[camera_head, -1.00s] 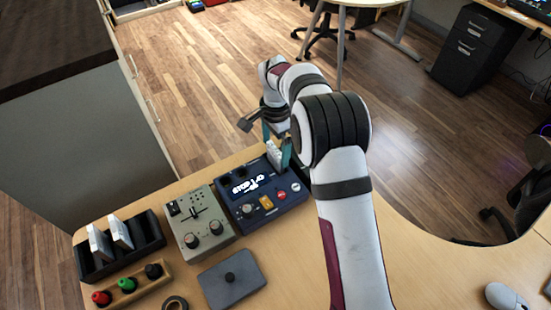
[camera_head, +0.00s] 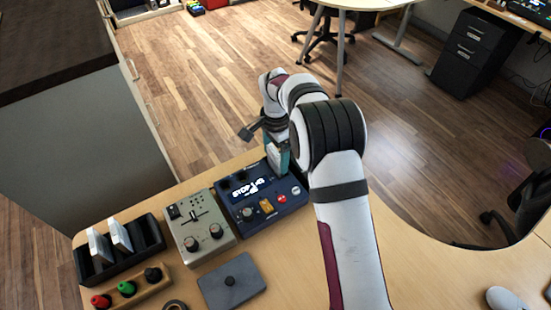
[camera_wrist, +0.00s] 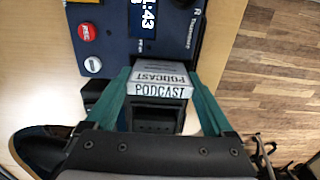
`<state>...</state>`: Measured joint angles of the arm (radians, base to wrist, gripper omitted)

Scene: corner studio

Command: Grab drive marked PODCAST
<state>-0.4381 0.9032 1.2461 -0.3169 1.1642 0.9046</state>
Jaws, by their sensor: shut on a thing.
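A pale grey drive with PODCAST printed on its top and edge (camera_wrist: 160,82) sits between the teal fingers of my gripper (camera_wrist: 160,92), which is shut on its two sides. In the head view my gripper (camera_head: 278,155) is at the back right of the dark blue recorder (camera_head: 252,203), and the fingers mostly hide the drive. In the wrist view, a dark slot in the recorder lies right beside the drive. I cannot tell whether the drive is still seated or clear of it.
A grey mixer box (camera_head: 201,231) stands left of the recorder. A black rack (camera_head: 150,238) at the far left holds two white drives. A wooden strip (camera_head: 139,287) with coloured knobs and a grey lidded plate (camera_head: 231,281) lie in front. The table's back edge is close behind the recorder.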

